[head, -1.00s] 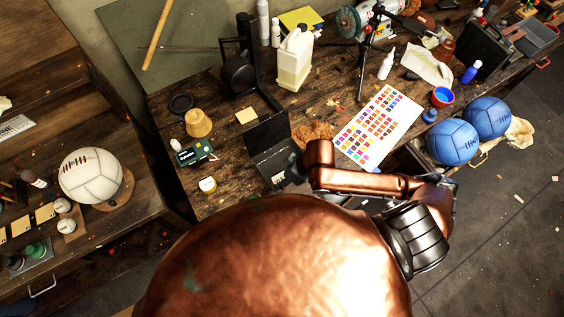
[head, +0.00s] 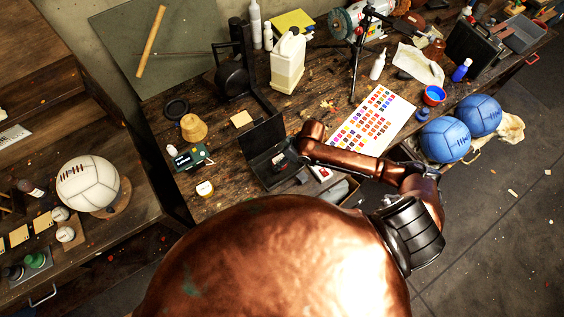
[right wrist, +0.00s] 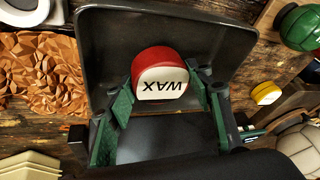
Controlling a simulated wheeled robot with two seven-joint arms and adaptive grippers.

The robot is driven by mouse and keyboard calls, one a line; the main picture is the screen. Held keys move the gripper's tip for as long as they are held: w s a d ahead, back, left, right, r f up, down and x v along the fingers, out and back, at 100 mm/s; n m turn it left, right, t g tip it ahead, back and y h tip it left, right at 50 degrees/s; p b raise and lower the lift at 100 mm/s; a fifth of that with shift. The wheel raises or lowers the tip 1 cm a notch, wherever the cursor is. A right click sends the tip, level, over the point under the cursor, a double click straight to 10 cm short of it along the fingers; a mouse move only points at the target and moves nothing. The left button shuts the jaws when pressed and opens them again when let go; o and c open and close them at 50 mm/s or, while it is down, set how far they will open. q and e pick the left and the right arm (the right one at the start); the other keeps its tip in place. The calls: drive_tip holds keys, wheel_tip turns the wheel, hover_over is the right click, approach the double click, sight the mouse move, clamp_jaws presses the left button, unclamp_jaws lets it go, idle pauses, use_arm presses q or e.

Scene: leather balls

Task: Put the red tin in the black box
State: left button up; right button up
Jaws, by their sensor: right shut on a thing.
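The black box (head: 259,138) stands on the workbench with its lid open in the head view. In the right wrist view its dark panel (right wrist: 215,30) fills the middle. The red tin (right wrist: 161,76), with a cream face reading WAX upside down, shows against the dark box. My right gripper (right wrist: 164,97) is shut on the tin, one green finger on each side. In the head view the gripper (head: 284,162) is at the open box; its fingers are small and dark there. I cannot tell whether the tin touches the box floor. My left gripper is not in view.
A colour chart (head: 374,122) lies right of the box. A white jug (head: 287,62) is behind. Two blue balls (head: 445,139) are at the right. My copper body covers the lower middle.

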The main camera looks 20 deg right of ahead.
drive_tip(key=shift+w+f+p, duration=0.1)
drive_tip(key=shift+f+p, duration=0.3)
drive_tip(key=shift+f, duration=1.15)
drive_tip(key=shift+f, duration=0.1)
drive_tip(key=o, duration=1.2)
drive_tip(key=shift+o, duration=0.2)
drive_tip(key=v, duration=1.2)
drive_tip(key=shift+b, duration=0.35)
